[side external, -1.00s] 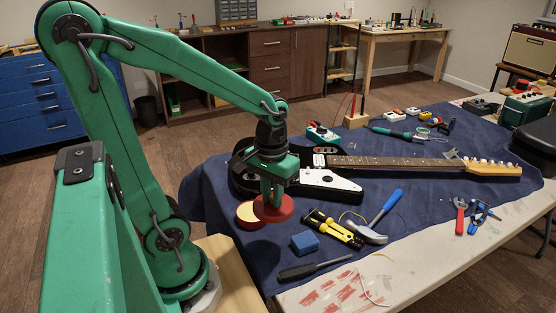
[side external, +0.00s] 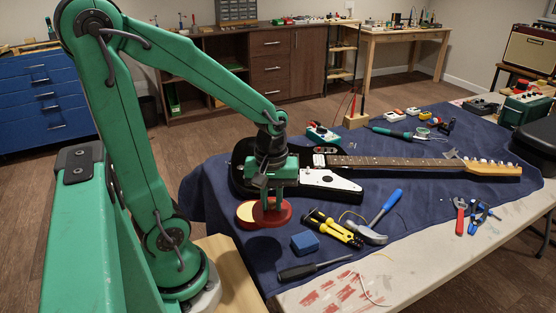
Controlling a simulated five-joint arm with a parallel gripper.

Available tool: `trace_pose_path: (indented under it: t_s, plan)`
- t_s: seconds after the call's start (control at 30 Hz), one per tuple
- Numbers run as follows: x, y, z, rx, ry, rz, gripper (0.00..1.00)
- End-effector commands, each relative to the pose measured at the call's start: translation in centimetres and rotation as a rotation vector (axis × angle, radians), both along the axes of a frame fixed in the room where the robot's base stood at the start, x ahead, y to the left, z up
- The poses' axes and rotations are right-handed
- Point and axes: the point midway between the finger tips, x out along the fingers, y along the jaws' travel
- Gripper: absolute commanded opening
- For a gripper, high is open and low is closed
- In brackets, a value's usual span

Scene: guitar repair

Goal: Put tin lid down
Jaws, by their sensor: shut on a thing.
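The red tin lid (side external: 281,217) is a flat round disc at the near left of the blue cloth. My gripper (side external: 271,204) points down and is shut on the lid from above. Directly left of the lid is a round tin (side external: 246,211) with a pale yellow top and red side. The lid overlaps the tin's right side in the side external view; I cannot tell whether they touch. The lid is low, with dark shadow below it; I cannot tell whether it touches the cloth. The fingers hide part of the lid.
A black and white guitar (side external: 330,181) lies behind my gripper on the blue cloth (side external: 420,205). A blue block (side external: 304,242), yellow-black pliers (side external: 333,229), a blue-handled hammer (side external: 384,208) and a screwdriver (side external: 312,267) lie to the right and front.

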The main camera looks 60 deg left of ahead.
Motion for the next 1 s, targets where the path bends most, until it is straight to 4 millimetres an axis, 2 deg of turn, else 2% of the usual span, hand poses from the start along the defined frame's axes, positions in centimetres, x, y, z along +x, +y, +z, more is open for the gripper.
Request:
trace_pose_path:
  t_s: [0.6,0.8,1.0]
  plan:
    - [0.0,0.8,-2.6,0.0,0.001,0.694,0.0]
    - [0.0,0.9,-3.0,0.0,0.0,0.821,0.0]
    - [0.0,0.9,-3.1,0.0,0.0,0.859,0.0]
